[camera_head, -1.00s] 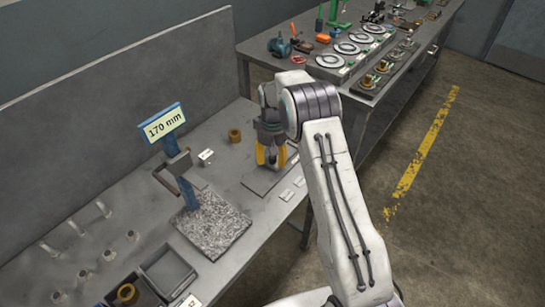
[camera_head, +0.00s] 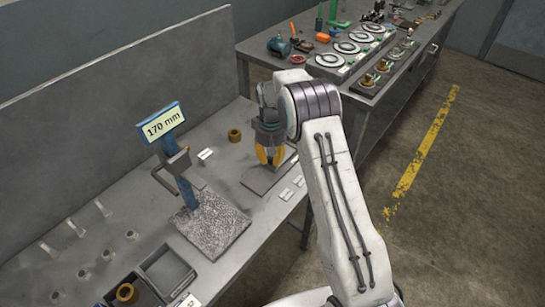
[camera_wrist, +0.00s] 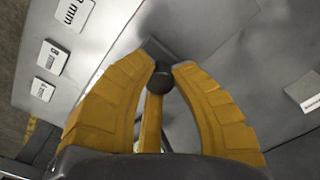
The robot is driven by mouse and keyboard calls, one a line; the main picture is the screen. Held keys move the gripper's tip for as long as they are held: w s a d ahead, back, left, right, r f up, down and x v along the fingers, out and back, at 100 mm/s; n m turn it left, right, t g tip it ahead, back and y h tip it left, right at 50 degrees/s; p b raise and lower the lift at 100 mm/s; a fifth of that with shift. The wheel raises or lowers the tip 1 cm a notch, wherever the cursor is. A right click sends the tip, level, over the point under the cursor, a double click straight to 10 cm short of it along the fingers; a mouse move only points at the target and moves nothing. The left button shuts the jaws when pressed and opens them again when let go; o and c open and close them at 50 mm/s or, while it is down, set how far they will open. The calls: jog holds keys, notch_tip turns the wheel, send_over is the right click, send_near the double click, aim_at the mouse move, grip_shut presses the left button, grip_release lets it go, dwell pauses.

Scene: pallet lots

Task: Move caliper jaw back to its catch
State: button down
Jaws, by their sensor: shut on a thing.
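My gripper (camera_head: 269,162) points down over a dark grey flat plate (camera_head: 258,182) on the bench. In the wrist view its yellow fingers (camera_wrist: 162,72) close around a dark round knob (camera_wrist: 159,83), with a dark grey block just beyond it. I cannot tell whether this knob belongs to the caliper jaw. A blue upright gauge (camera_head: 182,172) with a "170 mm" display (camera_head: 161,123) and a grey bracket-like jaw (camera_head: 172,166) stands on a speckled stone base (camera_head: 213,226), left of my gripper. No catch can be made out.
An open grey tray (camera_head: 168,272) is at the front left. A second bench (camera_head: 352,81) with discs and tools stands behind. The floor at right is clear.

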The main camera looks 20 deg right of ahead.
aim_at(260, 177)
jog(key=s+a, duration=0.1)
jog(key=a, duration=0.1)
jog(key=s+a+b, duration=0.1)
jog(key=s+a, duration=0.1)
jog(key=shift+s+a+f+b, duration=0.15)
jog(key=shift+a+b, duration=0.05)
jog(key=shift+b, duration=0.1)
jog(key=c, duration=1.1)
grip_release()
jog(key=shift+a, duration=0.15)
jog(key=shift+o, duration=0.3)
jog(key=shift+r, duration=0.4)
notch_tip(260, 177, up, 11)
jog(key=shift+r, duration=0.15)
